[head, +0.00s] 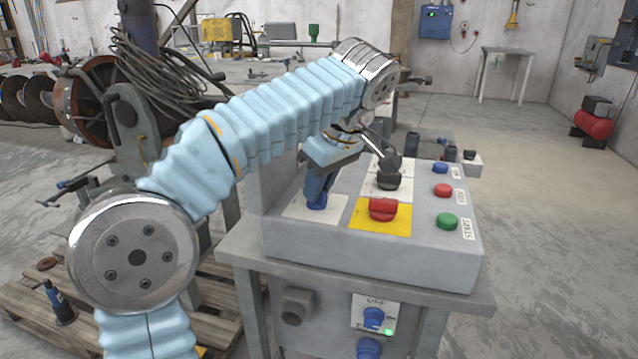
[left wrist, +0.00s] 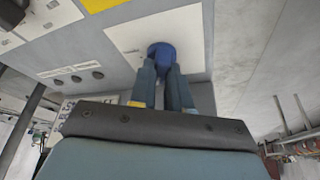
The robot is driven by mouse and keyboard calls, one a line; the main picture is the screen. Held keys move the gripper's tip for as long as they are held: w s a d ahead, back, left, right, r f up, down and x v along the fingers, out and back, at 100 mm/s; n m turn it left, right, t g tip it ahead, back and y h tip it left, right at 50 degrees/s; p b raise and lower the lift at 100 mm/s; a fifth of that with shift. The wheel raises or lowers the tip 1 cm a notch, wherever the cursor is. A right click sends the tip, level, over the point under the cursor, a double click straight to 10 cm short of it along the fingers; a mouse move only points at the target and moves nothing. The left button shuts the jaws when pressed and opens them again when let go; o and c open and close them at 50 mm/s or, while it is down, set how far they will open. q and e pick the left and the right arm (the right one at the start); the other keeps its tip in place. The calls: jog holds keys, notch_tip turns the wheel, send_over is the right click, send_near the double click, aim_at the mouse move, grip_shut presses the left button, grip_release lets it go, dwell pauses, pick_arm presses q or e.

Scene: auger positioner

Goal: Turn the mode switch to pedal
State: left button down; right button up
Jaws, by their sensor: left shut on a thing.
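A grey control box (head: 370,243) stands on a metal table. The blue knob (head: 317,205), which I take for the mode switch, sits on a white plate (head: 331,214) at the box's left; its label is too small to read. My left gripper (head: 319,188) comes down from above and is shut on the blue knob. In the left wrist view, the two fingers (left wrist: 164,75) close around the sides of the blue knob (left wrist: 161,51), partly hiding it. Which marking the knob faces cannot be told. My right gripper is not in view.
A red knob (head: 383,209) on a yellow plate and a black-handled switch (head: 389,178) stand right of the blue knob. Blue (head: 440,168), red (head: 443,190) and green (head: 447,221) buttons line the right side. Open floor lies to the right.

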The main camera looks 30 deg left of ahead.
pick_arm(q)
jog(key=m+t, duration=0.1)
jog(key=m, duration=0.2)
jog(key=m+t+h, duration=0.1)
jog(key=m, duration=0.2)
jog(key=shift+s+a, duration=0.1)
jog(key=shift+s, duration=0.05)
jog(key=m+h, duration=0.1)
jog(key=m, duration=0.2)
jog(key=m+t+h, duration=0.1)
jog(key=m, duration=0.2)
jog(key=shift+a, duration=0.1)
jog(key=shift+m, duration=0.3)
jog(key=c, duration=1.1)
grip_release()
jog(key=shift+a+v, duration=0.15)
jog(key=shift+v, duration=3.3)
jog(key=shift+a+v, duration=0.15)
jog(key=shift+v, duration=3.35)
jog(key=shift+s+f, duration=0.1)
jog(key=shift+s, duration=0.05)
